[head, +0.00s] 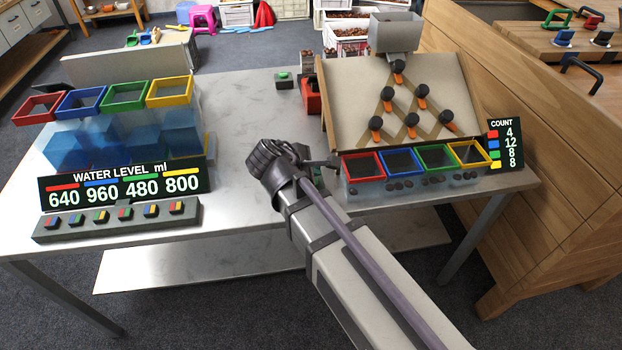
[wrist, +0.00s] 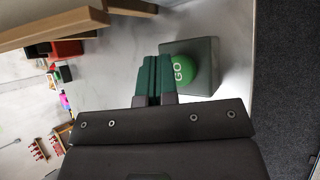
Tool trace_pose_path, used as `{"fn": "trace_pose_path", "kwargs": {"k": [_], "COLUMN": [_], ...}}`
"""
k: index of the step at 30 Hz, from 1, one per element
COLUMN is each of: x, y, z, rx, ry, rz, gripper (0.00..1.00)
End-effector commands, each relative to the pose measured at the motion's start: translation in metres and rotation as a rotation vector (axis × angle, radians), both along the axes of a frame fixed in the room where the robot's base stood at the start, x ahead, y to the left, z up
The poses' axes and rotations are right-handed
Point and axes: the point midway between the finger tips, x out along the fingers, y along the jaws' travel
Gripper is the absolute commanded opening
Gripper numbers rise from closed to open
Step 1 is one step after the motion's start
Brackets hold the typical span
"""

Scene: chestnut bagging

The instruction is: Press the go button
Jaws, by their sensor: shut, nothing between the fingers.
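The go button (wrist: 183,69) is a green dome marked GO on a dark grey box (wrist: 205,48) in the wrist view. My gripper (wrist: 157,60) is shut and empty, with its green fingers pressed together. The fingertips are just left of the dome in the wrist view, overlapping the near side of the box. I cannot tell whether they touch it. In the head view my gripper hides most of the area around the button, and I cannot make the GO label out there.
A sloping peg board (head: 350,80) stands right of my gripper, with coloured bins (head: 363,166) and a count display (head: 506,145) below. Another green button on a small box (head: 283,76) sits at the table's back. Left are water tanks and a level display (head: 125,182). The table (head: 235,110) is clear between.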

Motion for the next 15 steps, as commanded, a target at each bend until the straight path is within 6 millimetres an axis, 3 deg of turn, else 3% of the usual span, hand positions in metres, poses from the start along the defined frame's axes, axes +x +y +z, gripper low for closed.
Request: {"fn": "trace_pose_path", "kwargs": {"k": [5,15], "x": [0.0,0.0], "y": [0.0,0.0], "z": [0.005,0.041], "rx": [0.0,0.0], "ry": [0.0,0.0], "rz": [0.0,0.0], "gripper": [0.0,0.0]}}
